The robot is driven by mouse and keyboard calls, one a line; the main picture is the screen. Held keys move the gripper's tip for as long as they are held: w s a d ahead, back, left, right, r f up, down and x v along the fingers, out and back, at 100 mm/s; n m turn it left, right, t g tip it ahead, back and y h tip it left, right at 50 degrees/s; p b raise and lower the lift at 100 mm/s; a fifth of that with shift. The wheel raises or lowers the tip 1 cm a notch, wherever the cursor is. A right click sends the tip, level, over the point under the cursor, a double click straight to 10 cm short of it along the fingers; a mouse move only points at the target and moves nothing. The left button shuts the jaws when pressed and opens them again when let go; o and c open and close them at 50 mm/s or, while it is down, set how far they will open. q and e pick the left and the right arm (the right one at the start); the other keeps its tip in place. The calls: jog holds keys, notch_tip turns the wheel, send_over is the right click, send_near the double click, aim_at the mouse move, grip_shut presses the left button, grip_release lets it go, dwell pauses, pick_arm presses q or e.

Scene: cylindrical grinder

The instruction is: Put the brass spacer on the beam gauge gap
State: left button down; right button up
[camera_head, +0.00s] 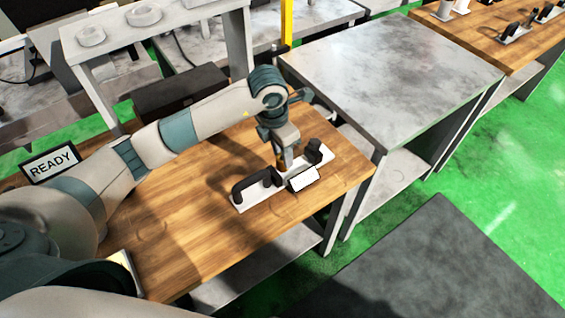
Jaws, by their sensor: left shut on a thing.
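The beam gauge (240,198) is a white base with black uprights at both ends, on the wooden table near its right end. A small white plate (303,179) stands at its front. My left gripper (281,154) points down over the gauge, between the two black uprights. It is shut on a small brass-coloured piece, the brass spacer (281,162). The spacer is at the gauge's middle; I cannot tell whether it touches the gauge. My right gripper is not in view.
The wooden table (190,235) is mostly clear left of the gauge. A sign reading READY (52,162) stands at the left. A grey metal table (390,75) adjoins at the right. A dark box (180,92) stands behind my left arm.

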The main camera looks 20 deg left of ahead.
aim_at(282, 175)
pick_arm(q)
jog(key=shift+f+b, duration=0.95)
jog(key=shift+f, duration=1)
jog(key=shift+f, duration=0.1)
jog(key=c, duration=1.3)
grip_release()
jog(key=shift+r, duration=0.2)
